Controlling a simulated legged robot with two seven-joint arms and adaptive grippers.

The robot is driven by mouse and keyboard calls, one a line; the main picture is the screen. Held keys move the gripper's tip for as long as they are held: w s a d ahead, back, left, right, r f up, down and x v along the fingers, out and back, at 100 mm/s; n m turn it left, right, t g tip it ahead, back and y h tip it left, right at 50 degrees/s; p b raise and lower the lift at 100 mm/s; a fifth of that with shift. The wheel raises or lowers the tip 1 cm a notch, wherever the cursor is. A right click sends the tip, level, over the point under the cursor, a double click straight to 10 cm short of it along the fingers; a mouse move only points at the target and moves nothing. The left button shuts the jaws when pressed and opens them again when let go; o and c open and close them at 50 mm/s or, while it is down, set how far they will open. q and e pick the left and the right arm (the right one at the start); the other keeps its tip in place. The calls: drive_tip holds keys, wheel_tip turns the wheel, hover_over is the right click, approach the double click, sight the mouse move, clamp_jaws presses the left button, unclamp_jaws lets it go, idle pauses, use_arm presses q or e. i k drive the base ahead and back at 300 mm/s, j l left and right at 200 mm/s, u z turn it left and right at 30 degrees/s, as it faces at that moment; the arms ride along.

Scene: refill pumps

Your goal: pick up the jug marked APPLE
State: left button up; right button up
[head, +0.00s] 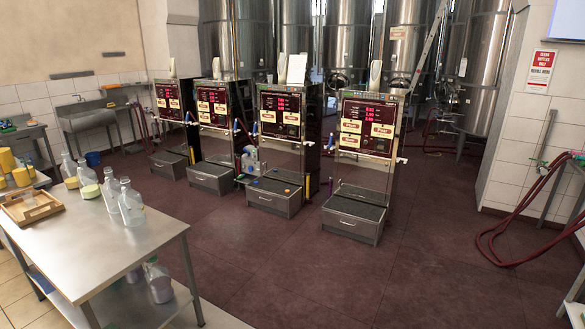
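No label reading APPLE can be made out on any container at this distance. Several clear bottles or jugs stand on the steel table at left, among them a front one (131,206), one beside it (111,192) and one farther back (69,166). A clear jug with purplish contents (160,287) stands on the table's lower shelf. Another pale jug (250,160) is by the pump machines, between the second and third from the left. Neither of my grippers is in view.
The steel table (95,262) fills the lower left and holds a wooden tray (14,211). Several pump machines (367,140) stand in a row before steel tanks (346,40). Red hose (487,243) lies on the floor at right. The dark red floor (270,255) between is clear.

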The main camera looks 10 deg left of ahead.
sight(112, 188)
drive_tip(key=i+l, duration=0.15)
drive_tip(key=i, duration=0.8)
drive_tip(key=i+l+z, duration=0.1)
drive_tip(key=i, duration=0.8)
drive_tip(key=i+l+u, duration=0.1)
drive_tip(key=i+u, duration=0.25)
drive_tip(key=u, duration=0.15)
drive_tip(key=i+l+u, duration=0.2)
drive_tip(key=u, duration=0.25)
drive_tip(key=i+l+u, duration=0.35)
drive_tip(key=u, duration=0.15)
drive_tip(key=i+l+u, duration=0.2)
drive_tip(key=l+u, duration=0.25)
drive_tip(key=i+l+u, duration=0.1)
drive_tip(key=l+u, duration=0.9)
drive_tip(key=i+l+u, duration=0.2)
drive_tip(key=i+l, duration=0.55)
drive_tip(key=i+l+u, duration=0.15)
drive_tip(key=i+l, duration=0.5)
drive_tip(key=l, duration=0.15)
